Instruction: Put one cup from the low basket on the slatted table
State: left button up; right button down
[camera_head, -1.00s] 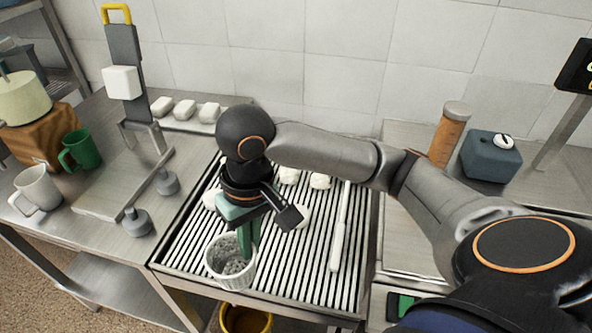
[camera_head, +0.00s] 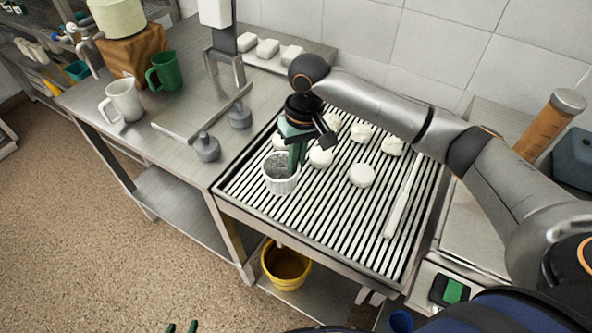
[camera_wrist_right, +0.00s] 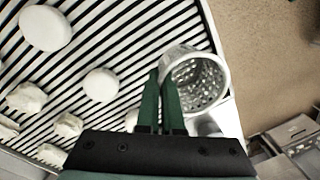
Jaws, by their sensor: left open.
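A pale ribbed cup with a perforated inside (camera_head: 281,181) is upright at the left front edge of the slatted table (camera_head: 330,222). In the right wrist view the cup (camera_wrist_right: 205,85) is at the fingertips, with dark holes in its wall. My right gripper (camera_head: 297,160) points down at the cup's rim. Its green fingers (camera_wrist_right: 162,85) are close together there and appear shut on the rim. I cannot tell if the cup's base touches the slats. Only the green fingertips of my left gripper (camera_head: 182,327) show, apart, at the bottom edge. I see no clear low basket.
Several white lumps (camera_head: 361,175) and a long white bar (camera_head: 402,198) lie on the slats. A yellow bucket (camera_head: 287,268) stands below. The left counter holds grey weights (camera_head: 207,147), a green mug (camera_head: 166,72) and a white mug (camera_head: 122,100). The floor at left is clear.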

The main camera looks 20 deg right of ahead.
jog(key=shift+w+d+f, duration=0.1)
jog(key=shift+w+f, duration=0.3)
jog(key=shift+f, duration=1.6)
jog(key=shift+f, duration=0.1)
jog(key=c, duration=1.1)
grip_release()
jog(key=shift+o, duration=0.2)
notch_tip(320, 180, up, 12)
jog(key=d, duration=0.1)
jog(key=shift+d, duration=0.15)
